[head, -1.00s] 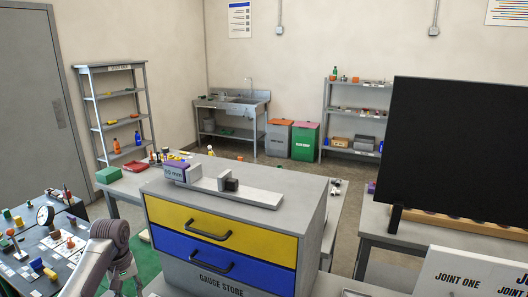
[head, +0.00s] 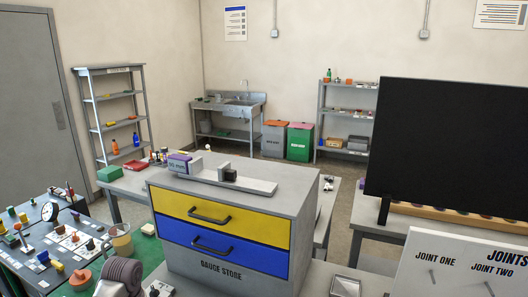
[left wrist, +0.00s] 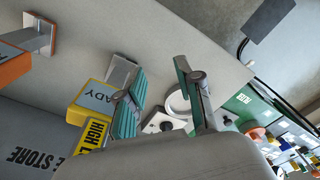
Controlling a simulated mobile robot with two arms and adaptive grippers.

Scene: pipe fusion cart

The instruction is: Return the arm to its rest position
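My left arm (head: 120,276) shows at the bottom left of the head view, its gripper out of that frame. In the left wrist view my left gripper (left wrist: 162,88) has its two teal-padded fingers spread apart, with nothing held between them. Behind the fingers are a white ring-shaped item (left wrist: 177,103) and a pale block with a dark knob (left wrist: 160,123). My right arm and right gripper are in neither view.
The gauge store cabinet (head: 222,268) with yellow and blue drawers stands right of my arm. A beaker (head: 121,240) and a dial gauge (head: 50,211) are close by. Blocks labelled READY (left wrist: 95,96) and HIGH (left wrist: 96,132) lie near the left fingers. A black screen (head: 455,145) stands right.

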